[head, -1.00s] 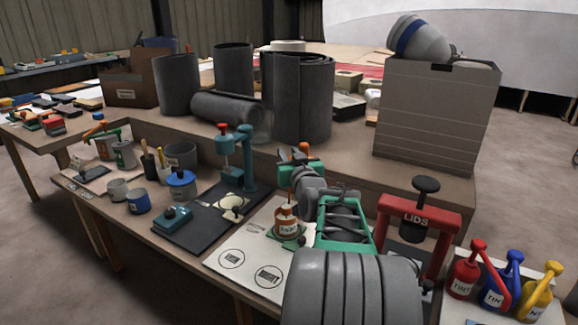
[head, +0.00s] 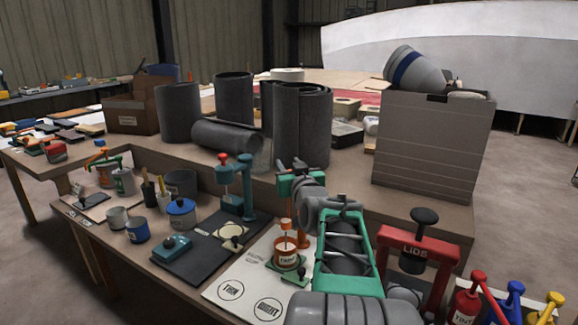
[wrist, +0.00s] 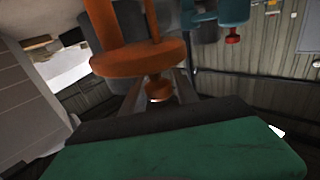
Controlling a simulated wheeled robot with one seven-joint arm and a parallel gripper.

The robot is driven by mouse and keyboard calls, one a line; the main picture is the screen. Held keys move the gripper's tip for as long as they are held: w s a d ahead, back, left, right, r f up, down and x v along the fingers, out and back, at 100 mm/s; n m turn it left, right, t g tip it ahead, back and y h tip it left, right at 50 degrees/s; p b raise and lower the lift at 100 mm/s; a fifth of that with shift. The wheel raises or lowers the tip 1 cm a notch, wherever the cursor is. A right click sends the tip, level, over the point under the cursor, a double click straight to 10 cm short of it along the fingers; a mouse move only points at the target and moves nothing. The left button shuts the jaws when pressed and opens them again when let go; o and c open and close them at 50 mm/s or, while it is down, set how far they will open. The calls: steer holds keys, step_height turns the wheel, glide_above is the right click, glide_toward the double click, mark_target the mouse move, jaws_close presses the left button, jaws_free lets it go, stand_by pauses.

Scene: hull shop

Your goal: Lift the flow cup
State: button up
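In the wrist view, which is turned upside down, an orange piece (wrist: 140,58) fills the near view. It has a broad disc, two posts and a small knob, and I take it for the flow cup. My gripper (wrist: 162,84) has a dark finger on each side of the knob; whether they press on it is unclear.
A teal press (head: 235,190) with a red knob stands left of my gripper on a dark mat. Dark rolls (head: 300,125) and a large box (head: 433,145) stand behind. A white sheet (head: 240,285) lies in front.

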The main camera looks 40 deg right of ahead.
steer(key=v, duration=0.7)
steer(key=shift+s+p, duration=0.25)
steer(key=shift+p, duration=0.1)
steer(key=shift+a, duration=0.1)
